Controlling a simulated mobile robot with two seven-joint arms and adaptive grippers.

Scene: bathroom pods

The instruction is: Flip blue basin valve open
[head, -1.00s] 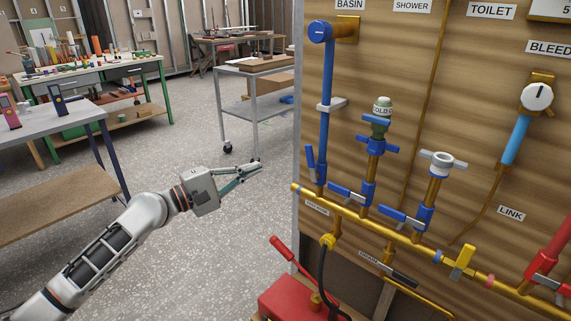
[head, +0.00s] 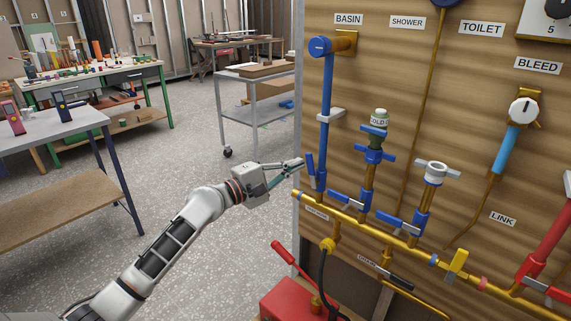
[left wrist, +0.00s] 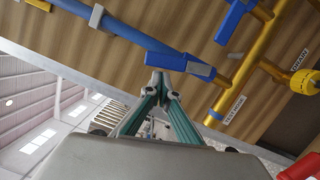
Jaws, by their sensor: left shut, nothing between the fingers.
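The blue basin valve sits low on the blue pipe under the BASIN label. Its blue lever (head: 310,165) stands upright, close beside the pipe and nearly in line with it. In the left wrist view the lever (left wrist: 178,63) lies right ahead of the fingertips. My left gripper (head: 297,163) is shut and empty, its tips just left of the lever. In the left wrist view its closed tips (left wrist: 160,78) overlap the lever's near edge; I cannot tell whether they touch. My right gripper is not in view.
A brass pipe (head: 345,218) runs below the valve. Two more blue levers, on the shower (head: 346,201) and toilet lines, sit to its right. A red pump box (head: 290,300) stands below. Open floor (head: 190,165) lies left of the board.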

